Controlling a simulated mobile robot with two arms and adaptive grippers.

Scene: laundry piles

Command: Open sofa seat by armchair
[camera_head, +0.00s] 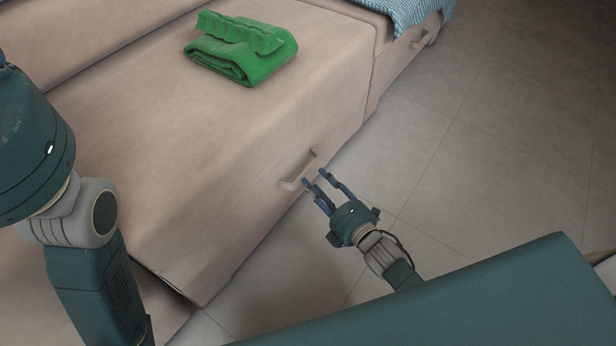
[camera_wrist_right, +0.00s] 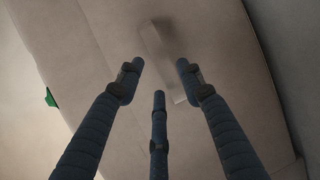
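The beige sofa seat (camera_head: 215,165) has a pale bar handle (camera_head: 299,170) on its front face, and the seat looks closed. My right gripper (camera_head: 314,178) is open and empty, with its fingertips close to the handle on the floor side. In the right wrist view the handle (camera_wrist_right: 163,58) lies just beyond the spread fingers (camera_wrist_right: 160,80). Whether any finger touches it I cannot tell. My left arm shows at the left of the head view, but its gripper is out of view.
A folded green cloth (camera_head: 240,50) lies on top of the seat. Farther back is another sofa section with a similar handle (camera_head: 420,40) and a blue striped cloth (camera_head: 408,12) on it. The grey tiled floor (camera_head: 480,150) to the right is clear.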

